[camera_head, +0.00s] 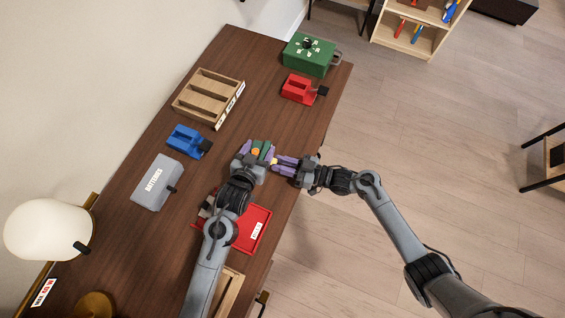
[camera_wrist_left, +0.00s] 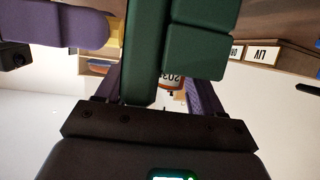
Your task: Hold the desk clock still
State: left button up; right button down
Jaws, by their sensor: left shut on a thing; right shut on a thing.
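The desk clock appears to be the dark green body (camera_head: 265,151) in the grasp of my left gripper (camera_head: 257,152), near the table's right edge. In the left wrist view the green body (camera_wrist_left: 200,48) fills the space between the purple fingers of my left gripper (camera_wrist_left: 155,95), which is shut on it. My right gripper (camera_head: 274,160) comes in from the right, its purple fingers shut on a small yellow thing close beside the clock. This yellow thing (camera_wrist_left: 118,42) shows partly in the left wrist view.
A red tray (camera_head: 262,214) lies under my left arm. A grey batteries box (camera_head: 154,183), blue device (camera_head: 184,139), wooden divided tray (camera_head: 207,93), red device (camera_head: 297,88) and green box (camera_head: 309,54) stand on the table. A lamp (camera_head: 48,229) is at lower left.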

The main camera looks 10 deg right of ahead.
jog(key=shift+w+d+m, duration=0.1)
jog(key=shift+m, duration=1.1)
jog(key=c, duration=0.9)
grip_release()
jog(key=shift+c, duration=0.2)
jog(key=v, duration=1.2)
